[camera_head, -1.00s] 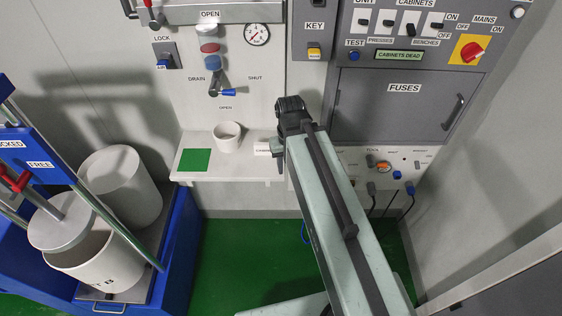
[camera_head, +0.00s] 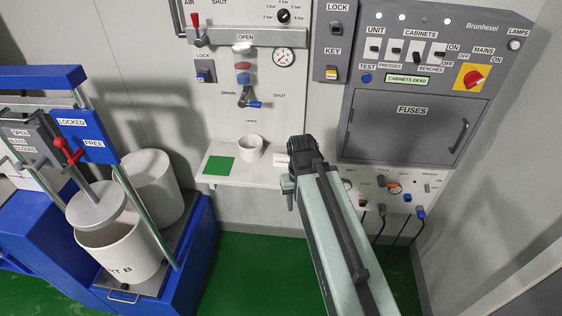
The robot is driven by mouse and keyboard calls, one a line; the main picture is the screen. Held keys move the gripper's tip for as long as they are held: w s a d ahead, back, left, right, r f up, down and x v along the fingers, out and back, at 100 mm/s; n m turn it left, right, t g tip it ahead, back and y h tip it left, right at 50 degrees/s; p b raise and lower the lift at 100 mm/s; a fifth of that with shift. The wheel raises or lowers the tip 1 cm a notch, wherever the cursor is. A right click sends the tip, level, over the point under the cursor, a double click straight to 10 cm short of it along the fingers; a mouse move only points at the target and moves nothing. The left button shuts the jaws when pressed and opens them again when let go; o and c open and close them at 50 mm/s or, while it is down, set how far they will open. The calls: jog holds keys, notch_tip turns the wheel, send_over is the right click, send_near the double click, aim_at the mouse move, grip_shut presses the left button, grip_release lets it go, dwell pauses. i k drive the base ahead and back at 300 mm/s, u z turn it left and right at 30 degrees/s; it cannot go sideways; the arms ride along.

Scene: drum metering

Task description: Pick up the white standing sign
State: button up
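A small white sign (camera_head: 281,161) stands near the right end of the white shelf on the back wall. Its lettering is too small to read. My gripper (camera_head: 289,190), at the far end of my pale green arm, is just right of the sign in the picture and partly overlaps it. I cannot tell whether they touch. The dark gripper is seen from above and behind, and the gap between its fingers is hidden.
A white cup (camera_head: 250,147) and a green square (camera_head: 218,166) share the shelf (camera_head: 238,179). A grey fuse cabinet (camera_head: 408,128) rises behind my arm. A blue press with white drums (camera_head: 125,258) stands at left. Green floor (camera_head: 250,270) is clear below the shelf.

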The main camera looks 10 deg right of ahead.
aim_at(279, 160)
jog(key=i, duration=0.9)
jog(key=z, duration=0.05)
jog(key=k, duration=0.5)
jog(key=u, duration=3.7)
jog(key=k, duration=0.85)
jog(key=u, duration=0.6)
